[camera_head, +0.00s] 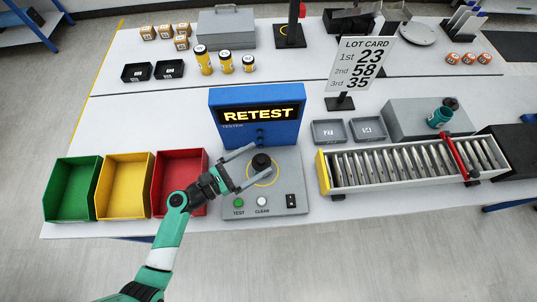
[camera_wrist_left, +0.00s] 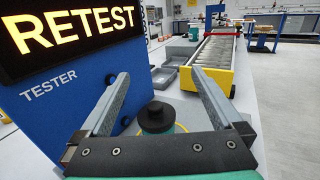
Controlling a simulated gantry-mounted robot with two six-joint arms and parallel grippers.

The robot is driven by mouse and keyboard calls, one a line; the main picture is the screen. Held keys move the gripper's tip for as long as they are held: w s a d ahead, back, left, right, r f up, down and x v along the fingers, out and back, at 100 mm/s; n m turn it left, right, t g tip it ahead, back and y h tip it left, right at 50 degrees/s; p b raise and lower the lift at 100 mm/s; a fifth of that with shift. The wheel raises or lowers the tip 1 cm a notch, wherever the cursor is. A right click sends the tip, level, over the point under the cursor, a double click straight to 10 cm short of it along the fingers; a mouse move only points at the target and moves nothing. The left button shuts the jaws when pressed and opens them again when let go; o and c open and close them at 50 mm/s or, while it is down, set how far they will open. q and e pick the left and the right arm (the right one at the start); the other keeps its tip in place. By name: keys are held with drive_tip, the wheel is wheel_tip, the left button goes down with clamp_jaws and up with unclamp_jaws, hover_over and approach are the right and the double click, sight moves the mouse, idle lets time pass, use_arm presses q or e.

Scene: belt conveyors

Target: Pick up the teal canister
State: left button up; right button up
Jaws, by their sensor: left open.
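A black-capped canister (camera_head: 261,161) stands upright on the grey tester plate, seen from above. In the left wrist view its black cap (camera_wrist_left: 157,114) shows above a sliver of teal body, mostly hidden by my gripper's mount. My left gripper (camera_head: 264,158) is open, with its fingers spread on either side of this canister. In the left wrist view the gripper (camera_wrist_left: 158,74) shows a gap between its fingertips. I cannot tell whether a finger touches the canister. Another teal canister (camera_head: 437,118) lies tilted on the grey block at the right, near a black cap. My right gripper is not in view.
The blue tester (camera_head: 220,125) reading RETEST stands just behind the plate. A red bin (camera_head: 164,208), yellow bin (camera_head: 123,213) and green bin (camera_head: 70,215) stand to the left. The roller conveyor (camera_head: 353,187) lies to the right, with two grey trays (camera_head: 329,143) behind it.

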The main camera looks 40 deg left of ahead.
sight(255, 167)
use_arm(q)
drive_tip(key=shift+n+y, duration=0.4)
drive_tip(key=shift+y, duration=0.1)
drive_tip(key=f+b, duration=0.2)
drive_tip(key=b, duration=0.1)
drive_tip(key=a+f+b, duration=0.1)
drive_tip(key=f+b, duration=0.1)
drive_tip(key=f, duration=0.1)
drive_tip(key=s+f+b, duration=0.1)
drive_tip(key=f+b, duration=0.2)
drive_tip(key=shift+a+b, duration=0.3)
drive_tip(key=shift+r, duration=0.1)
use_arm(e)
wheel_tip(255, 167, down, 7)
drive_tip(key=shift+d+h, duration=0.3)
use_arm(q)
drive_tip(key=shift+w, duration=0.1)
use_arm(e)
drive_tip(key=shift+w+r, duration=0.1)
